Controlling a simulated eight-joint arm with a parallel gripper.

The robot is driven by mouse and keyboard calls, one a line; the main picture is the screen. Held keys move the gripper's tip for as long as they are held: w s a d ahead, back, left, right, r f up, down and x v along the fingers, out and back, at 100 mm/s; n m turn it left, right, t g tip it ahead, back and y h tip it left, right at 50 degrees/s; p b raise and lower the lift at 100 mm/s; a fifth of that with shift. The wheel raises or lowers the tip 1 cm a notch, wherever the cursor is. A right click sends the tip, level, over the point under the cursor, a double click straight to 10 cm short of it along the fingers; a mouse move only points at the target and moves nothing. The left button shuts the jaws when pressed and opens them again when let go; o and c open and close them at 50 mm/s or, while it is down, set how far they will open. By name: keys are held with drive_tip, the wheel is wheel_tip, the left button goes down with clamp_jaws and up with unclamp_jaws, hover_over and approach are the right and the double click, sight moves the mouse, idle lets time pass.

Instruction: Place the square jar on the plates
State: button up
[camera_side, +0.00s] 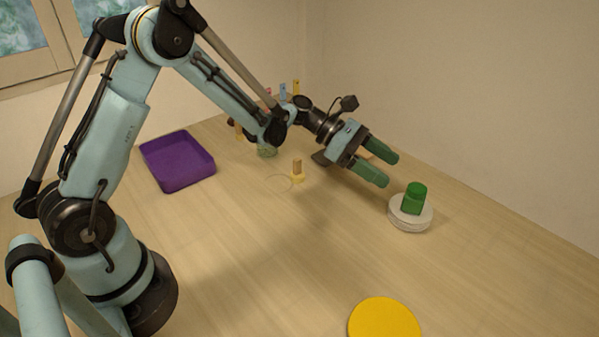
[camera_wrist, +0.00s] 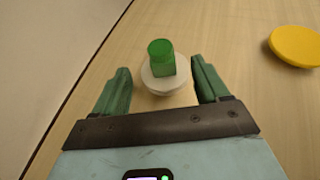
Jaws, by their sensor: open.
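The green square jar (camera_side: 413,197) stands upright on the stack of white plates (camera_side: 410,222) at the right of the table. In the wrist view the jar (camera_wrist: 162,60) rests on the white plates (camera_wrist: 160,87), between and beyond my fingertips. My gripper (camera_side: 392,170) has two green fingers, spread apart and empty. It is up and to the left of the jar in the side view, not touching it. In the wrist view the open fingers of my gripper (camera_wrist: 160,80) point toward the plates. The lower part of the jar is plainly visible on the top plate.
A yellow disc (camera_side: 384,318) lies at the front of the table. A purple tray (camera_side: 178,162) is at the back left. A small yellow-based piece (camera_side: 297,172) and several small items stand behind my arm. The table between the tray and the disc is clear.

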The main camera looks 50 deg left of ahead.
drive_tip(key=s+a+r+m+y, duration=0.1)
drive_tip(key=s+a+m+y, duration=0.2)
drive_tip(key=s+m, duration=0.3)
drive_tip(key=s+a+r+m+t+y, duration=0.1)
drive_tip(key=s+a+r+m+y, duration=0.1)
drive_tip(key=s+a+m+y, duration=0.2)
drive_tip(key=s+a+r+m+t+y, duration=0.1)
drive_tip(key=s+a+m+y, duration=0.3)
drive_tip(key=s+m, duration=0.6)
drive_tip(key=r+m+y, duration=0.1)
drive_tip(key=m, duration=0.1)
drive_tip(key=shift+r+m, duration=0.15)
drive_tip(key=shift+m, duration=0.15)
